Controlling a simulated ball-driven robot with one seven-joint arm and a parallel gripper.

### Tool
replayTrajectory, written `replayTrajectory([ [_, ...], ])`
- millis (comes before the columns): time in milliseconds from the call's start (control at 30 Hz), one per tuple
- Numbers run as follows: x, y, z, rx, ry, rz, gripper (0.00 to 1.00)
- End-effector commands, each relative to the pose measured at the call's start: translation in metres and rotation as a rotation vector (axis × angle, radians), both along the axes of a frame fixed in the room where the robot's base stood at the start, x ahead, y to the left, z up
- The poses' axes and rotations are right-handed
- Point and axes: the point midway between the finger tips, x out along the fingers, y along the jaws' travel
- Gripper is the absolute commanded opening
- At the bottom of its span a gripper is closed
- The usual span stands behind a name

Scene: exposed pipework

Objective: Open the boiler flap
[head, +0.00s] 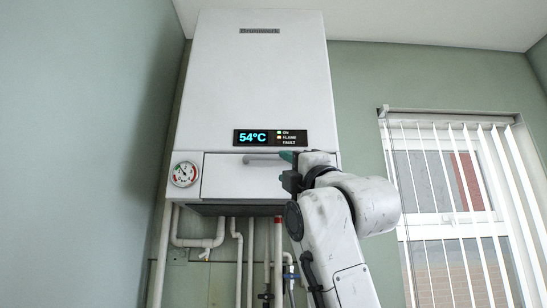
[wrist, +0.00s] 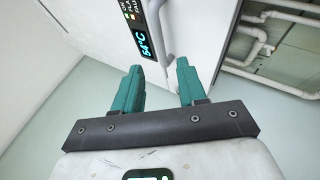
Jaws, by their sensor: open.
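The white boiler (head: 262,80) hangs on the wall. Its flap (head: 235,183) is a wide white panel below the display and looks closed, flush with the front. A grey bar handle (head: 262,159) runs along the flap's top edge; its right part is hidden behind my gripper. My gripper (head: 288,157) is at the right part of the handle. In the wrist view its two teal fingers (wrist: 160,70) are spread, with the handle (wrist: 160,35) reaching toward the gap between their tips. I cannot tell whether they touch it.
A display (head: 270,138) reading 54°C sits just above the flap, and a round gauge (head: 184,174) is at its left. White pipes (head: 238,250) run down below the boiler. A window with blinds (head: 450,200) is at the right.

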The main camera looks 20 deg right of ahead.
Motion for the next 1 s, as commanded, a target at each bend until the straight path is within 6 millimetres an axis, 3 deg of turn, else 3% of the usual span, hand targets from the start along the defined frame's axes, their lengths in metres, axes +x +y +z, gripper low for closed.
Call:
replayTrajectory([
  [33, 0.009, 0.002, 0.011, 0.001, 0.002, 0.001, 0.41],
  [200, 0.036, 0.006, 0.026, 0.003, 0.004, 0.002, 0.41],
  [433, 0.062, 0.01, 0.039, 0.003, 0.004, 0.002, 0.41],
  [867, 0.07, 0.01, 0.041, 0.002, 0.001, 0.001, 0.41],
  [1000, 0.069, 0.01, 0.041, 0.002, 0.002, 0.001, 0.29],
])
